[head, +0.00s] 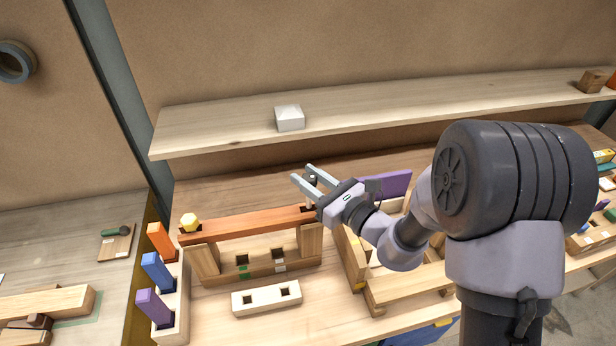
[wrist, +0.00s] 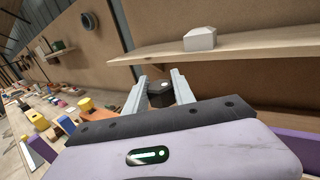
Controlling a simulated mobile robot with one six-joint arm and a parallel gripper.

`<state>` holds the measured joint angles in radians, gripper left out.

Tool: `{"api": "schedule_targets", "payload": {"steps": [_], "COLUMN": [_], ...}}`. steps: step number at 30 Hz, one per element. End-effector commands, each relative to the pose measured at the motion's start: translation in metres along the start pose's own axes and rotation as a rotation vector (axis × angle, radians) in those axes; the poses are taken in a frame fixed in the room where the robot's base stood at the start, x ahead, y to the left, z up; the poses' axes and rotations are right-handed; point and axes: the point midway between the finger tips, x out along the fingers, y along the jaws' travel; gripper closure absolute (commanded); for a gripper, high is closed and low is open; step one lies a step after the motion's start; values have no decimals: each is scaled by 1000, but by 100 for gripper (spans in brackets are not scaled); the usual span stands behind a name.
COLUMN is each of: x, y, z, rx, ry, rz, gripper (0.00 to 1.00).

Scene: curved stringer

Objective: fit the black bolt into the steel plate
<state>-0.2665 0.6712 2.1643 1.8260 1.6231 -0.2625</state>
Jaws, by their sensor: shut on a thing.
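My gripper (head: 301,173) is shut on the black bolt (wrist: 160,94), whose dark six-sided head shows between the two fingers in the wrist view. In the head view the bolt is small and mostly hidden by the fingers. The gripper is above the right end of a reddish-brown beam (head: 250,225), held in the air. A dark opening shows at that end of the beam, partly hidden by my gripper. A yellow bolt (head: 190,221) stands at the beam's left end. I cannot make out a steel plate for certain in either view.
A shelf (head: 220,125) with a white block (head: 289,117) runs behind. A rack (head: 183,300) with orange, blue and purple pieces stands left. A pale two-holed block (head: 266,299) lies in front of the beam. A purple piece (head: 396,185) stands behind my gripper.

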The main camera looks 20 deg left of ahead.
Motion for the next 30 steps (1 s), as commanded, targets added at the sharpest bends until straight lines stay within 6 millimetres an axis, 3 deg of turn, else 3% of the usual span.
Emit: {"api": "schedule_targets", "payload": {"steps": [30], "x": [0], "y": [0], "z": [-26], "rx": [0], "ry": [-1], "rz": [0], "gripper": [100]}}
